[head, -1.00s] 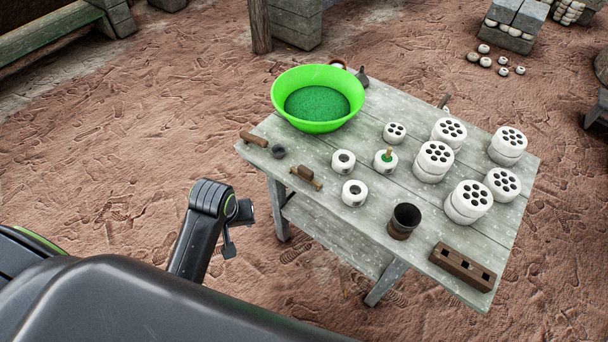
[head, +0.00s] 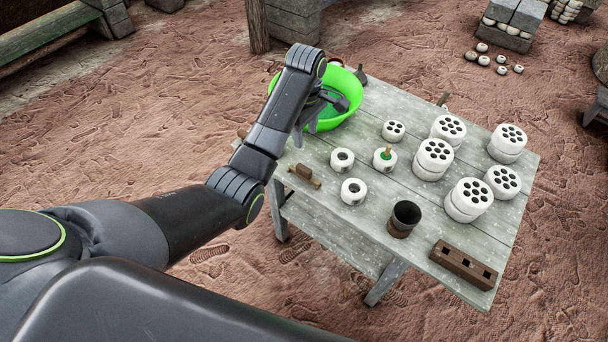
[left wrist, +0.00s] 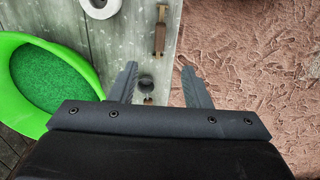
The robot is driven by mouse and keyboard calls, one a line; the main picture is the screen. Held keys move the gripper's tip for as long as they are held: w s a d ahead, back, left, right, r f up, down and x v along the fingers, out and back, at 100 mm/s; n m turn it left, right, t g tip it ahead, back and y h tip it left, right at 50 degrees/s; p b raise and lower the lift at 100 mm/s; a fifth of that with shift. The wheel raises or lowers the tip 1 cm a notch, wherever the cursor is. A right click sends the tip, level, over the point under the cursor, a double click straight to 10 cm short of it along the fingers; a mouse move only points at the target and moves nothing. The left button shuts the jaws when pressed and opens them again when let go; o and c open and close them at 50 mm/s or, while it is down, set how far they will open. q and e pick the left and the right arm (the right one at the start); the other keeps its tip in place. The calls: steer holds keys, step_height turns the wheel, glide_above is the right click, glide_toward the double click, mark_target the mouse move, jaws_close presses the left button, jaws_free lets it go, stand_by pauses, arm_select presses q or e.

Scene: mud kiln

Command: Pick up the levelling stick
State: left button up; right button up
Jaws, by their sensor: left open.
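My left gripper (head: 325,108) is open and empty above the table, in front of the green bowl in the head view. Its spread fingers (left wrist: 158,66) show in the left wrist view. My right gripper is not in view.
The green bowl (head: 349,82) stands at the back left of the table (head: 340,226). A small handled wooden tool (head: 304,176), white rings, several perforated white discs, a dark cup (head: 405,217) and a brown holed block (head: 463,266) occupy the rest.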

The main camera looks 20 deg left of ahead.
arm_select(q)
steer(key=b, duration=0.5)
glide_above(304, 168)
step_height(304, 168, down, 7)
steer(key=shift+d+r, duration=0.1)
steer(key=shift+d, duration=0.05)
step_height(304, 168, down, 4)
steer(key=shift+r+p, duration=0.2)
steer(key=shift+p, duration=0.2)
steer(key=shift+f, duration=3)
steer(key=shift+c, duration=0.4)
steer(key=c, duration=0.9)
